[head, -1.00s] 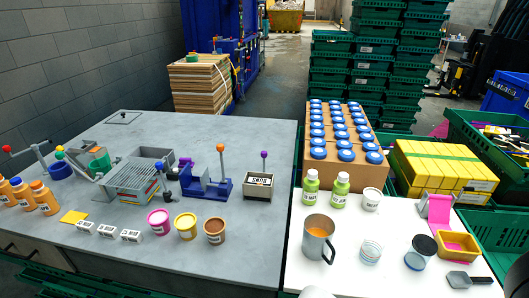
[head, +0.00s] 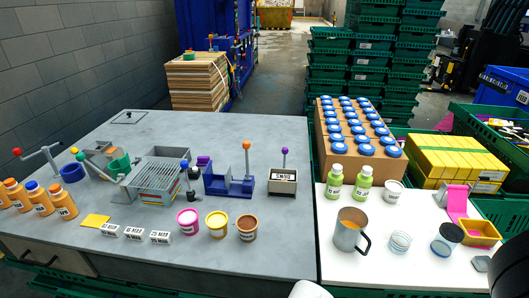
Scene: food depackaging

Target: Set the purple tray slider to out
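A grey machine with a slatted top (head: 158,176) stands mid-table on the grey worktop. A small purple block-like piece (head: 203,161) shows just behind its right side. A purple ball knob (head: 285,150) stands on a thin rod above a cream box with a dark label (head: 283,181), to the right. I cannot tell for sure which purple piece is the tray slider, or its setting.
A blue press with an orange knob (head: 246,146) stands between the machine and the cream box. Tubs, including a pink tub (head: 188,222), and white cartons line the front. A white table (head: 345,273) on the right holds a metal jug (head: 351,229) and green bottles.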

